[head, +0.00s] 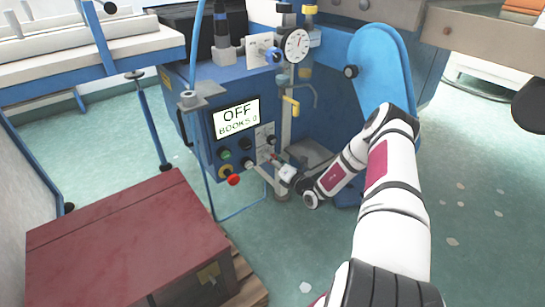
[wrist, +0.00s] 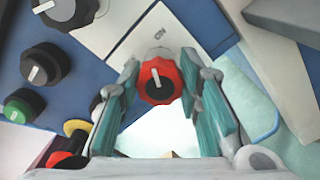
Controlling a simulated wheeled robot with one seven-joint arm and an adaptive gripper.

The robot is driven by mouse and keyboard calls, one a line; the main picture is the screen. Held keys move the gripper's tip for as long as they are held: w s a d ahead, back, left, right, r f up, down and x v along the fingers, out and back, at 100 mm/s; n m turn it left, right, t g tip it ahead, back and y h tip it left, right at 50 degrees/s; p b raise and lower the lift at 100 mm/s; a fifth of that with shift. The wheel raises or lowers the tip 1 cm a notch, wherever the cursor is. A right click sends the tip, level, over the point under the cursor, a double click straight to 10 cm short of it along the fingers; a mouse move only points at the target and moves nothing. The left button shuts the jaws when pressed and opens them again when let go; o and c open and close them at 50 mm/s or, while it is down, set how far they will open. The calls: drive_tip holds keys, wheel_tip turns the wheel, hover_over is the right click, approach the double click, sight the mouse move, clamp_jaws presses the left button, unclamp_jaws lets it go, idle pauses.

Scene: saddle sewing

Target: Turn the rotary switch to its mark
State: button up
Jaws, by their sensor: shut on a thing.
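The rotary switch (wrist: 161,84) is a red ribbed knob with a white pointer line in the wrist view. Its pointer leans slightly left of straight up in that picture. A white plate (wrist: 122,27) behind it bears a small dark mark above the knob. My gripper (wrist: 160,66) has its two teal-padded fingers on either side of the knob, shut on it. In the head view my gripper (head: 280,166) reaches the right lower part of the blue control panel (head: 207,125) and mostly hides the switch there.
A dark red chest (head: 125,235) stands at lower left. Green floor (head: 480,200) is open at right.

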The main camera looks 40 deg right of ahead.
drive_tip(key=n+p, duration=0.2)
drive_tip(key=n, duration=0.1)
drive_tip(key=shift+n, duration=0.4)
drive_tip(key=n+p, duration=0.2)
drive_tip(key=n, duration=0.1)
drive_tip(key=shift+n, duration=0.3)
drive_tip(key=n+p, duration=0.1)
drive_tip(key=n, duration=0.2)
drive_tip(key=shift+n, duration=0.3)
drive_tip(key=shift+n+p, duration=0.95)
drive_tip(key=shift+n, duration=0.95)
drive_tip(key=o, duration=1.1)
drive_tip(key=shift+o, duration=0.2)
